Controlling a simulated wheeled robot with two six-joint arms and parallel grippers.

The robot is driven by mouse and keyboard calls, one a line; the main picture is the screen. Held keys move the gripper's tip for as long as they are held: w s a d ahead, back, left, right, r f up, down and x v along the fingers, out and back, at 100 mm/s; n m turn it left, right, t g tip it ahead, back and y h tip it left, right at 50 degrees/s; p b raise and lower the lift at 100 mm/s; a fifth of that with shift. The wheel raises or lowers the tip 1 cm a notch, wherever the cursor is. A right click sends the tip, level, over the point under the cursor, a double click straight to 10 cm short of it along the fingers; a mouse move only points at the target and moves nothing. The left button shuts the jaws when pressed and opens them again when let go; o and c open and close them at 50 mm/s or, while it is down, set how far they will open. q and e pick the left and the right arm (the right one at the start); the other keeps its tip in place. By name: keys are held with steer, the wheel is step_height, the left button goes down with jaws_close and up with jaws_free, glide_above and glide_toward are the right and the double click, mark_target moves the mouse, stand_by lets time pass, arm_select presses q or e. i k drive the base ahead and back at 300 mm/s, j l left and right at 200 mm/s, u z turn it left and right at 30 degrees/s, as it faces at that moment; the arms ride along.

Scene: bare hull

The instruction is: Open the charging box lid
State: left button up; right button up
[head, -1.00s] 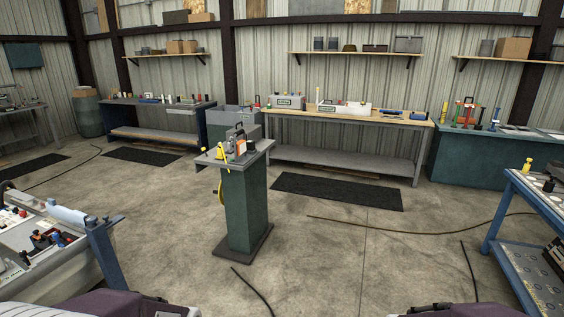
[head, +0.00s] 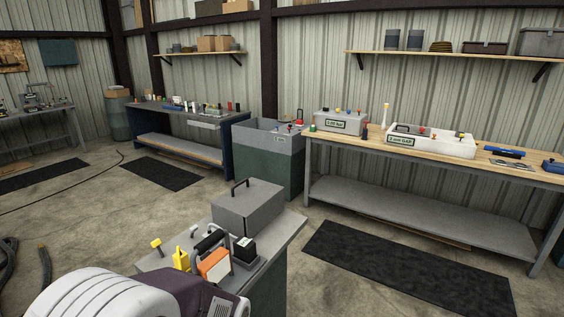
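A grey box (head: 248,207) with a black handle on its top stands at the back of a grey-topped pedestal (head: 290,228), in the lower middle of the head view. Its lid looks shut. It bears no label I can read, so I cannot tell for certain that it is the charging box. Part of my own arm, white and dark purple, shows at the bottom left, in front of the pedestal. Neither gripper is in view.
In front of the grey box stand an orange-and-white block (head: 214,266), a black block (head: 245,252) and a yellow piece (head: 181,258). A workbench (head: 420,214) with labelled grey and white boxes runs along the wall. A black mat (head: 405,268) lies on open floor at right.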

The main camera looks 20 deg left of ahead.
mark_target(246, 196)
steer(key=i+u, duration=0.1)
steer(key=i, duration=0.5)
steer(key=i+l+u, duration=0.15)
steer(key=i, duration=0.45)
steer(key=i+l+u, duration=0.1)
steer(key=i, duration=0.5)
